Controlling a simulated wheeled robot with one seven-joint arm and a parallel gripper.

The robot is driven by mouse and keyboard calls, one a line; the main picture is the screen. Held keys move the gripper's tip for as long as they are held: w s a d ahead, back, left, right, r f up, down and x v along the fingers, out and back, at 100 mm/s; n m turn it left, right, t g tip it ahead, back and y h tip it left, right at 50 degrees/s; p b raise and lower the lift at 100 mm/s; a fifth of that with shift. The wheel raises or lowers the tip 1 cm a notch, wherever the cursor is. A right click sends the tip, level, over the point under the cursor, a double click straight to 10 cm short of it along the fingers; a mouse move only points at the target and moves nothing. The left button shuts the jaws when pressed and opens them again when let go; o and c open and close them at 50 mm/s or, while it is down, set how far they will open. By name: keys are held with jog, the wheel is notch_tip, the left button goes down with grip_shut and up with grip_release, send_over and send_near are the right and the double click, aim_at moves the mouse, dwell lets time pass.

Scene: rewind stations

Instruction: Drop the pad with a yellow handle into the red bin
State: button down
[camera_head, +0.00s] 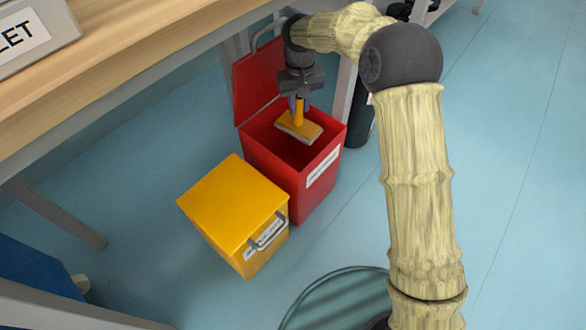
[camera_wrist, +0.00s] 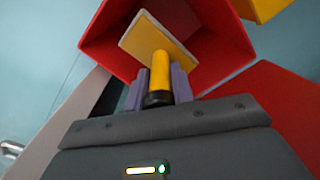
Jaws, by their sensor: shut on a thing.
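The pad (camera_head: 300,128) has a yellow upright handle and a yellow top with a pale edge. My gripper (camera_head: 298,103) is shut on the handle and holds the pad over the open mouth of the red bin (camera_head: 318,188). In the wrist view the gripper fingers (camera_wrist: 158,88) stand on both sides of the yellow handle, with the pad (camera_wrist: 150,38) below them. The red bin (camera_wrist: 222,55) surrounds the pad in that view. Its red lid stands open at the back left. The exact height of the pad against the rim is hard to tell.
A closed yellow bin (camera_head: 232,200) with a metal handle stands in front of the red bin, to the left. A wooden bench (camera_head: 120,65) with a grey labelled box (camera_head: 35,35) runs along the upper left. The blue floor at right is clear.

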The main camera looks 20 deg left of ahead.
jog(key=shift+f, duration=0.4)
jog(key=c, duration=1.1)
grip_release()
jog(key=shift+r, duration=0.1)
